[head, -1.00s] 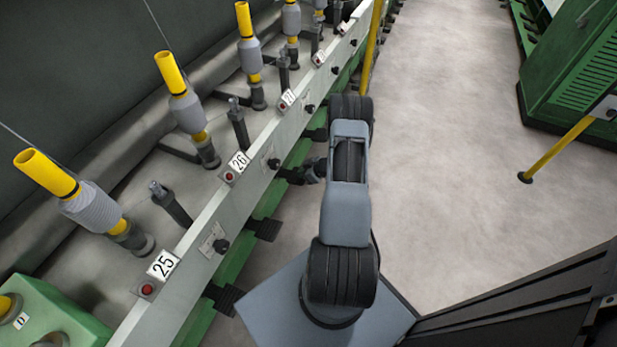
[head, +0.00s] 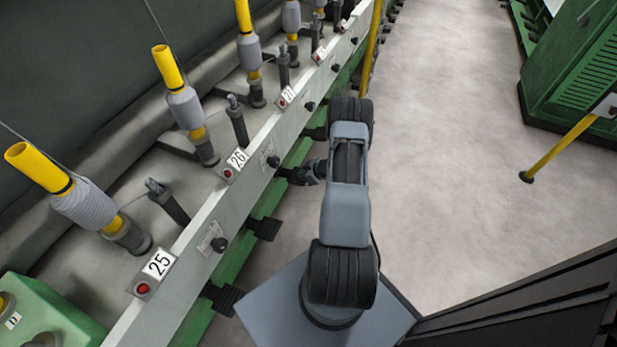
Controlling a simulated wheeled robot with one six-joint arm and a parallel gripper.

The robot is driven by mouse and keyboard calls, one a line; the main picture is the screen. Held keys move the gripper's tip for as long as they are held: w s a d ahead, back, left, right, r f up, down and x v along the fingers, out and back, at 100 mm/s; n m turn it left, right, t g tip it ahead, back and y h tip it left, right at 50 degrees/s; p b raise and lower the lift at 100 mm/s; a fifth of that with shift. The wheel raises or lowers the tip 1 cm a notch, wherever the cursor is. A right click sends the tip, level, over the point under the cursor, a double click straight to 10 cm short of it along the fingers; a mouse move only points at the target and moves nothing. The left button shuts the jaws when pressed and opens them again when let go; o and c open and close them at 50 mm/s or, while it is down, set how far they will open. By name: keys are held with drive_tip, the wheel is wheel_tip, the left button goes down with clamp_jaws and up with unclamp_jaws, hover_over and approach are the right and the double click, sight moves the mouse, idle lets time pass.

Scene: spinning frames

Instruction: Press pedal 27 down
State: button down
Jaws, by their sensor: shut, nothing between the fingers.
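The label 27 (head: 287,97) is on the pale rail of the spinning frame, beyond label 26. A dark pedal (head: 317,133) sticks out from the green lower rail beyond my gripper and looks nearest to label 27, though no number shows on it. My gripper (head: 304,173) is low on the left of my arm, shut and empty, pointing left toward the green rail below the knob right of label 26. Dark parts overlap there, so I cannot tell whether it touches a pedal.
Label 26 (head: 237,158) and label 25 (head: 158,264) sit nearer on the rail. Two nearer pedals, one mid-left (head: 263,229) and one lower (head: 224,298), stick out over the floor. A yellow post (head: 371,45) stands beyond my arm.

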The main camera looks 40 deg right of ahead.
drive_tip(key=shift+f+b, duration=1.25)
drive_tip(key=shift+f, duration=0.6)
drive_tip(key=shift+s+d+r+p, duration=0.2)
drive_tip(key=shift+s+r+p, duration=0.15)
drive_tip(key=s+d+r+p, duration=0.3)
drive_tip(key=s, duration=0.3)
drive_tip(key=shift+p, duration=0.3)
